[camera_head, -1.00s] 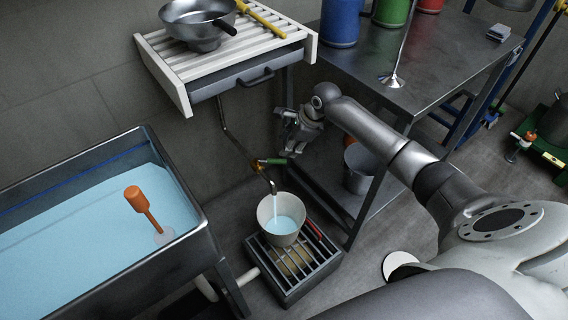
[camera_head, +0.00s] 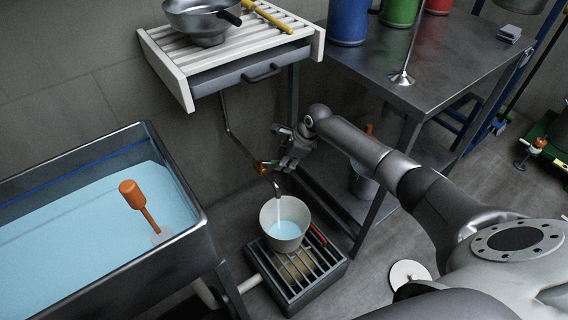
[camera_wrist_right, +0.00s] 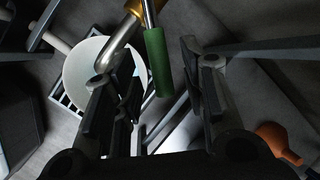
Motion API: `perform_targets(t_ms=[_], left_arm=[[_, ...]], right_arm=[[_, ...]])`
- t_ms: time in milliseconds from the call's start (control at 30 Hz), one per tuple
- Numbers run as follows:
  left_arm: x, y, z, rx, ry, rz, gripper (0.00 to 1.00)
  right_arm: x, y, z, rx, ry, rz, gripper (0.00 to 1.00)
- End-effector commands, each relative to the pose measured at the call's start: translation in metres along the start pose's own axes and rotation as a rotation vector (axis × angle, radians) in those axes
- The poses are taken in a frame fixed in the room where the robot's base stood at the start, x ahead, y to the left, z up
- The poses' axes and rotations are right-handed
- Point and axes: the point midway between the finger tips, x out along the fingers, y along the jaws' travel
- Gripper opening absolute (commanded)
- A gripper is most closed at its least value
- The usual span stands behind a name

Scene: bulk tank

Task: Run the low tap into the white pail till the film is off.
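The low tap (camera_head: 263,168) has a brass body and a bent spout. A stream of water runs from it into the white pail (camera_head: 268,222), which stands upright on a slatted stand and holds pale blue water. My right gripper (camera_head: 284,163) is at the tap and mostly hides its handle in the head view. In the right wrist view the green handle (camera_wrist_right: 157,62) lies between the two spread fingers of the right gripper (camera_wrist_right: 160,85), with gaps on both sides. The pail (camera_wrist_right: 78,68) shows beyond. No separate film is distinguishable. My left gripper is not in view.
A steel tank (camera_head: 206,232) with blue liquid and an orange-handled tool (camera_head: 133,194) stands at left. A white slatted shelf (camera_head: 167,52) with a pan hangs above the tap. A metal table (camera_head: 440,85) stands to the right. The slatted stand (camera_head: 318,288) is beneath the pail.

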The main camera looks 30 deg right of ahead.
Motion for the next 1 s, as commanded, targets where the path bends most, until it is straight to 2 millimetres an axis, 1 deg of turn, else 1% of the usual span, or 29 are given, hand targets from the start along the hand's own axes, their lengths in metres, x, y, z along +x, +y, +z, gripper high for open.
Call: perform_targets(t_ms=[33, 100, 400, 467, 700, 733, 1000], left_arm=[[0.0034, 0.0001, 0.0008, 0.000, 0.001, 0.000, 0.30], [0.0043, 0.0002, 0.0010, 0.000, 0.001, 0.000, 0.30], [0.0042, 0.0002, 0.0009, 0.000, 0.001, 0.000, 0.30], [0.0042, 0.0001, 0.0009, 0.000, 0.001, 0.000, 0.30], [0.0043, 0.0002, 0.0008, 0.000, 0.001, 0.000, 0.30], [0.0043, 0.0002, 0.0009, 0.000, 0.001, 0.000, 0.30], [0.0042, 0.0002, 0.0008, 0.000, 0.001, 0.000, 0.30]], right_arm=[[0.0054, 0.0001, 0.0004, 0.000, -0.001, 0.000, 0.39], [0.0086, 0.0001, 0.0004, 0.000, 0.000, 0.000, 0.39], [0.0099, 0.0000, 0.0007, -0.001, 0.000, 0.000, 0.39], [0.0099, 0.0000, 0.0006, -0.001, 0.000, 0.000, 0.33], [0.0098, 0.0000, 0.0005, 0.000, 0.000, 0.000, 0.02], [0.0098, 0.0000, 0.0005, 0.000, 0.000, 0.000, 0.00], [0.0097, 0.0000, 0.0003, 0.000, 0.000, 0.000, 0.00]])
